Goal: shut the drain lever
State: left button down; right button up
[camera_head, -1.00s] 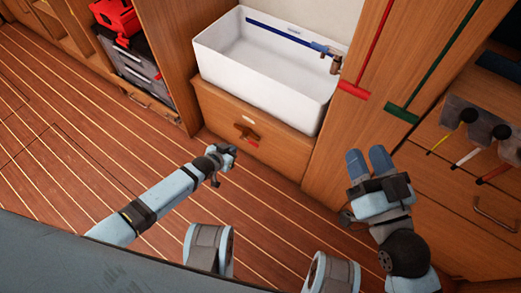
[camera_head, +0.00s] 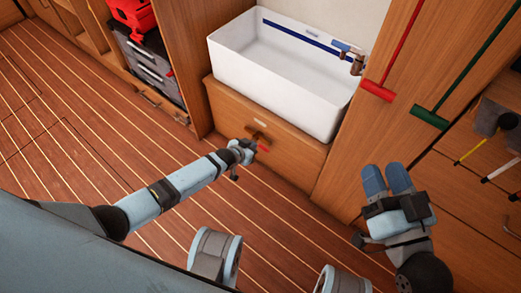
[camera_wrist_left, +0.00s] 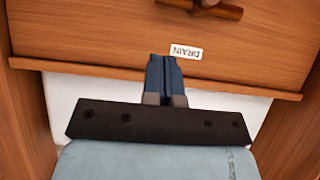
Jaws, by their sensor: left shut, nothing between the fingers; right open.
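The drain lever (camera_head: 259,133) is a brown metal fitting on the wooden panel below the white sink, with a red end (camera_head: 264,148) showing beside my gripper. In the left wrist view part of the brown fitting (camera_wrist_left: 212,9) shows at the top edge, near an upside-down DRAIN label (camera_wrist_left: 186,51). My left gripper (camera_head: 250,145) is shut and empty, close to the lever in the head view; contact cannot be told. In the left wrist view its fingers (camera_wrist_left: 165,75) are beside the label. My right gripper (camera_head: 386,180) is open and empty, away at the right.
The white sink (camera_head: 235,65) with a tap (camera_head: 356,62) stands above the panel (camera_head: 300,158). Red (camera_head: 377,91) and green (camera_head: 430,116) T-shaped bars are at the wooden panel on the right. Grey drawers (camera_head: 150,65) are at the left. The floor in front is clear.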

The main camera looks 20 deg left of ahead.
pick_arm(q)
jog(key=b, duration=0.3)
send_over(260, 146)
jog(key=s, duration=0.3)
notch_tip(260, 146, down, 4)
jog(key=shift+w+d+f+b, duration=0.25)
jog(key=shift+f+b, duration=0.15)
jog(key=shift+f, duration=0.15)
jog(key=shift+w+d+f+b, duration=0.1)
jog(key=shift+d+f+b, duration=0.1)
jog(key=shift+f+b, duration=0.25)
jog(key=shift+w+f, duration=0.1)
jog(key=shift+f, duration=0.45)
pick_arm(e)
notch_tip(260, 146, down, 6)
jog(key=n+g, duration=0.1)
jog(key=g, duration=0.1)
jog(key=shift+w+f+n, duration=0.25)
jog(key=shift+w+n, duration=0.15)
jog(key=shift+w, duration=0.05)
jog(key=shift+d+r, duration=0.1)
pick_arm(q)
jog(key=shift+f+y, duration=0.15)
jog(key=shift+y, duration=0.15)
pick_arm(e)
jog(key=shift+w+d, duration=0.25)
jog(key=shift+d, duration=0.4)
